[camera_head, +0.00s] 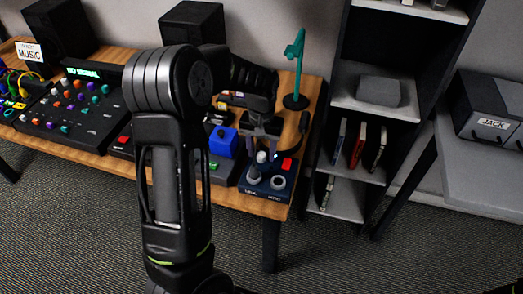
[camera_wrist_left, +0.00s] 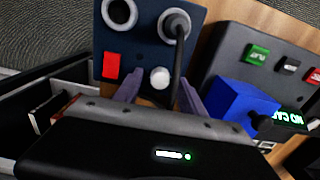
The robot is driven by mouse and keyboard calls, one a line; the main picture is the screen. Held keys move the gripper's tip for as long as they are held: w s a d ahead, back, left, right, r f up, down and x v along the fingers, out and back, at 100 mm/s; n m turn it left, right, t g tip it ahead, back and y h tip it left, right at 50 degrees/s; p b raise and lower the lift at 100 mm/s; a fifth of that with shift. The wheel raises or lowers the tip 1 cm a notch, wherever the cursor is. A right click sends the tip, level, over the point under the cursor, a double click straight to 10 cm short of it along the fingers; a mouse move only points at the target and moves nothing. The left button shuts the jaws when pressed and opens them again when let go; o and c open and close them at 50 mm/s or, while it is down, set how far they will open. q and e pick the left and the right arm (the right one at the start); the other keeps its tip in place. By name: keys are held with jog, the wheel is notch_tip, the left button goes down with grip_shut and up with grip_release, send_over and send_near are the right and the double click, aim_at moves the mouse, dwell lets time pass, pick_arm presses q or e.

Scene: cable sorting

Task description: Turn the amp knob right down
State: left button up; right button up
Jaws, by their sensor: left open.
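The amp is a dark blue box (camera_head: 266,190) at the right end of the wooden table. Its pale round knob (camera_head: 261,156) also shows in the left wrist view (camera_wrist_left: 160,77). My left gripper (camera_head: 262,152) reaches down over the amp, open. In the left wrist view its two purple-grey fingers (camera_wrist_left: 160,84) stand on either side of the knob, with gaps visible between them and it. I cannot tell how far down the fingertips reach beside it. Which way the knob points is too small to tell. My right gripper is not in view.
The amp has a red switch (camera_wrist_left: 111,66), a ring socket (camera_wrist_left: 120,12) and a plugged black cable (camera_wrist_left: 178,50). A blue block (camera_wrist_left: 240,104) sits on the dark unit beside it. A green stand (camera_head: 295,75) is behind. A mixer (camera_head: 75,105) is at left.

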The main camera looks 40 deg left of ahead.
aim_at(261, 154)
pick_arm(q)
notch_tip(261, 154, up, 8)
jog(key=shift+f, duration=0.1)
dwell(0.5)
dwell(0.4)
